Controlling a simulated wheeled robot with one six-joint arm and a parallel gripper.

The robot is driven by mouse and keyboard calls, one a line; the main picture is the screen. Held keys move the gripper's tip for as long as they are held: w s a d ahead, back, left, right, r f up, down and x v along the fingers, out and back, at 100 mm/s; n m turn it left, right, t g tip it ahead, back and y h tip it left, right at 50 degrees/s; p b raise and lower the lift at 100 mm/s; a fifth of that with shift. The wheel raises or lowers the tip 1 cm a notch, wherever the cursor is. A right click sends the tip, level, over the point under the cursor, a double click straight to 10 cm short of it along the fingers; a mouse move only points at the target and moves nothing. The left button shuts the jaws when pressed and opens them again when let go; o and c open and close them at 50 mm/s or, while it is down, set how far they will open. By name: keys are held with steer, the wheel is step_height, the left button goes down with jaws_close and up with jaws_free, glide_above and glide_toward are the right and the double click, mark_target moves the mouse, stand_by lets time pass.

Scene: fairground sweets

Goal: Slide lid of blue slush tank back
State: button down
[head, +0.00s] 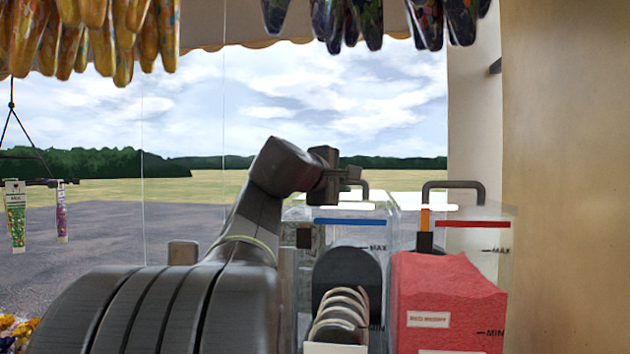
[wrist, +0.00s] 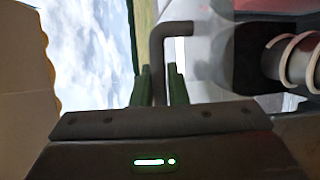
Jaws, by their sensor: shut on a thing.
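The blue slush tank (head: 374,235) is clear, with a blue stripe (head: 350,221) near its top front. A dark auger with pale coils (head: 342,310) shows inside it, and I see no slush around the coils. A dark handle (head: 362,186) stands on its lid. My gripper (head: 352,176) is at this handle and shut on it. In the wrist view the handle (wrist: 157,50) rises as a grey bent bar between my two fingers (wrist: 160,84). My gripper hides part of the handle in the head view.
The red slush tank (head: 450,290) stands close on the right, filled with red slush, its own dark handle (head: 455,187) on top. A wall (head: 565,180) is further right. Wrapped bags (head: 85,35) hang overhead. Small packets (head: 15,215) hang at left.

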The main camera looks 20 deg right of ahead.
mark_target(344, 196)
steer(key=w, duration=0.1)
steer(key=w+d, duration=0.1)
steer(key=w, duration=0.1)
steer(key=w+d+p, duration=0.1)
steer(key=shift+w+d, duration=0.15)
steer(key=shift+w, duration=0.2)
steer(key=c, duration=1.7)
jaws_free()
steer(key=b+v, duration=0.3)
steer(key=v, duration=1.1)
steer(key=shift+f+b, duration=0.1)
steer(key=shift+b, duration=0.2)
steer(key=shift+d, duration=0.1)
